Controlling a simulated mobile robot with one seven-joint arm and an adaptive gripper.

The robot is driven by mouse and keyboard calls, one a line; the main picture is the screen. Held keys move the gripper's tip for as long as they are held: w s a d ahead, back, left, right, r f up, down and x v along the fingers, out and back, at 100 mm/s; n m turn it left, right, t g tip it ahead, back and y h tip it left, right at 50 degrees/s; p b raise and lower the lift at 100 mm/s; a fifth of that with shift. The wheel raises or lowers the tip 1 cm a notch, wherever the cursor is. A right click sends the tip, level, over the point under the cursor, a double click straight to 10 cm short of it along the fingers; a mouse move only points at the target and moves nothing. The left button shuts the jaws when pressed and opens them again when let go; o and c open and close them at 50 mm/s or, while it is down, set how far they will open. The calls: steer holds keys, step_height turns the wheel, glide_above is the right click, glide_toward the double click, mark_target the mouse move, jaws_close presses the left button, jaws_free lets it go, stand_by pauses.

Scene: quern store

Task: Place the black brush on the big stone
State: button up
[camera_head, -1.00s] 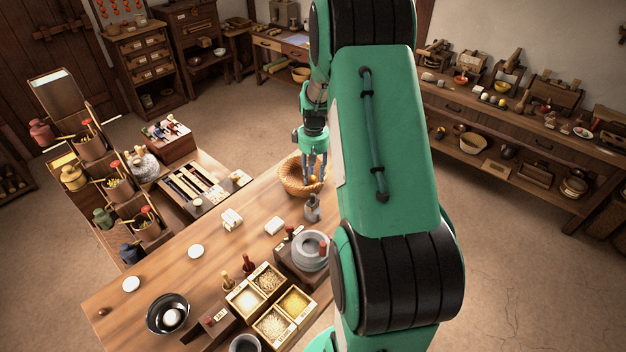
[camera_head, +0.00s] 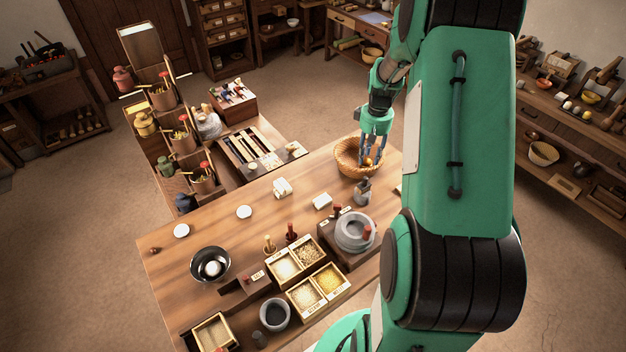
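My gripper (camera_head: 373,155) points down into the wicker basket (camera_head: 345,168) at the back right of the wooden table. Its two fingers look apart. A small orange thing (camera_head: 368,161) shows near the fingertips; I cannot tell whether they touch it. A large round grey stone (camera_head: 354,233), the likely big stone, sits on a dark wooden stand at the table's right, in front of the basket. I cannot make out the black brush for certain. Several long dark-handled tools lie in a tray (camera_head: 285,157) behind the table; they are too small to identify.
A small grey object (camera_head: 362,191) stands between basket and stone. A rack of pots (camera_head: 163,97) stands behind. The table's left middle is mostly clear.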

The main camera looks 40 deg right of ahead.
steer(key=s+a+r+t+h, duration=0.1)
steer(key=a+r+t, duration=0.1)
steer(key=a+r, duration=2)
steer(key=s+a+r+n+t, duration=0.1)
steer(key=s+a+r, duration=0.2)
steer(key=s+a, duration=0.6)
steer(key=s+a+r+t+y, duration=0.1)
steer(key=s+a+r, duration=0.3)
steer(key=s+a, duration=0.5)
steer(key=shift+s+a+n+t, duration=0.4)
steer(key=shift+a+t, duration=0.3)
steer(key=shift+a, duration=0.6)
